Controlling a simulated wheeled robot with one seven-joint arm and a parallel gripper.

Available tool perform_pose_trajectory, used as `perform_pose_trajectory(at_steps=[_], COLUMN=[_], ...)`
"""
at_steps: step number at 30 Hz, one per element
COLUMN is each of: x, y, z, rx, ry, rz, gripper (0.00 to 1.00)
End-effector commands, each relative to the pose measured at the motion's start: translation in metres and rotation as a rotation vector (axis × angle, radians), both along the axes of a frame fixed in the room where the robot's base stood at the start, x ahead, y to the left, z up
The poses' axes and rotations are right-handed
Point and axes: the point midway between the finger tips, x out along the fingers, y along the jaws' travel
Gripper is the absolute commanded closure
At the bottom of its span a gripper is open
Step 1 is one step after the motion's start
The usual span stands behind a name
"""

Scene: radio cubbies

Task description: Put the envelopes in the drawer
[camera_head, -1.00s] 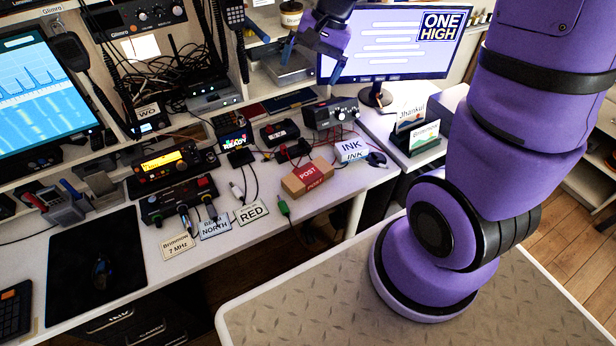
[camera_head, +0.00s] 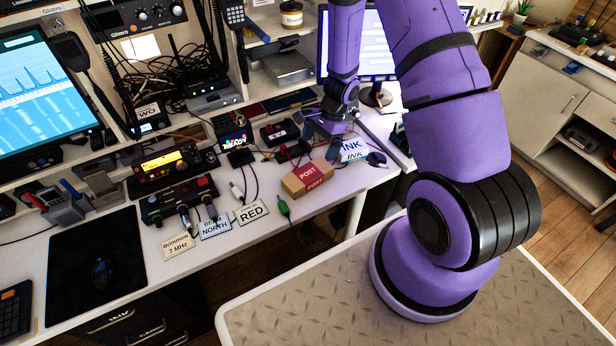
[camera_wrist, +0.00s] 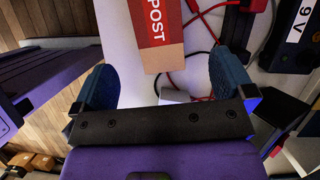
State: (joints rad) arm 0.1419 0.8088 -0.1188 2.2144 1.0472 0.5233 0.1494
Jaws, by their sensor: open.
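My gripper (camera_head: 322,142) is open and low over the desk, just behind the brown and red POST box (camera_head: 307,177). In the wrist view its two blue fingers stand apart (camera_wrist: 163,82), with the end of the POST box (camera_wrist: 155,30) ahead between them; I cannot tell whether they touch it. Nothing is held. I cannot make out any envelopes for certain. A dark drawer front (camera_head: 125,325) with pale handles or labels shows under the desk at lower left, and it looks shut. The card holder at the desk's right is mostly hidden by my arm.
The white INK box (camera_head: 354,148) and a dark mouse (camera_head: 376,159) lie right of the POST box. Red cables (camera_wrist: 200,18) run close to the fingers. A radio (camera_head: 165,165) and several label cards stand to the left. The monitor (camera_head: 385,45) is behind my arm.

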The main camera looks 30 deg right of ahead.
Motion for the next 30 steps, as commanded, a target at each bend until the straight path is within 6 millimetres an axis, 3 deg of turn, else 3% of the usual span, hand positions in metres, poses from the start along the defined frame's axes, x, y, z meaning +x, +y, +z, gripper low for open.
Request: perform_pose_trajectory(at_steps=[12,19,30], x=[-0.004,-0.006,-0.011], y=[0.017,0.024,0.043], z=[-0.048,-0.06,-0.099], rx=[0.001,0.001,0.0], ry=[0.008,0.008,0.005], rz=[-0.009,-0.008,-0.007], gripper=[0.0,0.0,0.0])
